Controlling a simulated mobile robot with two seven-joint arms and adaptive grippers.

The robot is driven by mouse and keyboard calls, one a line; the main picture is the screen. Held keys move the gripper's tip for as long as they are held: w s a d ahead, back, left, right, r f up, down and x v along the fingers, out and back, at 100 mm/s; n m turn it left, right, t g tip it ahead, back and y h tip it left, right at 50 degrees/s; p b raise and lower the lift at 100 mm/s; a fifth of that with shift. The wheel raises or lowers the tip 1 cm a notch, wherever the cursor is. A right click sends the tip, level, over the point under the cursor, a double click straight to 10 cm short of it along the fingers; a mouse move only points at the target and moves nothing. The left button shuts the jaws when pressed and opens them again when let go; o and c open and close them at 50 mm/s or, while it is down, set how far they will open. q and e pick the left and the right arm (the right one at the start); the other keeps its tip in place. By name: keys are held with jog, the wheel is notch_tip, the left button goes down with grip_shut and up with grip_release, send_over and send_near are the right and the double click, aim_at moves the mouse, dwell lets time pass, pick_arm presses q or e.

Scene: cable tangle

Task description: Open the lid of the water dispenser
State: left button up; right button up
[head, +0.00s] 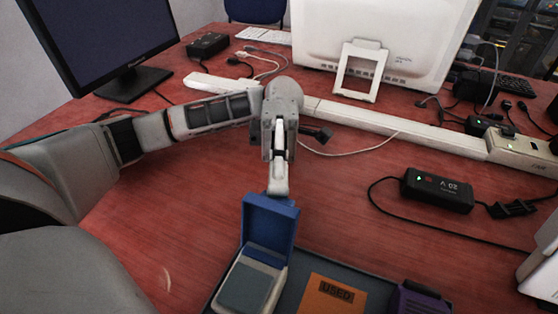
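No water dispenser can be made out in the head view. A small box (248,285) with a grey and cream body stands at the bottom centre. Its blue lid (270,222) is raised and stands nearly upright at the box's far side. My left gripper (278,190) points down just behind the top edge of the lid. Its fingers are seen edge-on, so their opening cannot be told. I cannot tell whether they touch the lid. My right gripper is out of view.
The box stands on a dark tray (375,292) with an orange "USED" label (332,297) and a purple item (420,298). A black power adapter (437,190) with cables lies right. A white power strip (400,127) crosses behind. The red table (170,230) is clear at left.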

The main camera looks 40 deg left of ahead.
pick_arm(q)
jog(key=shift+w+r, duration=0.1)
jog(key=shift+r, duration=0.1)
dwell(0.5)
jog(key=v, duration=0.7)
jog(key=shift+w, duration=0.2)
jog(key=shift+a, duration=0.15)
jog(key=shift+r, duration=0.1)
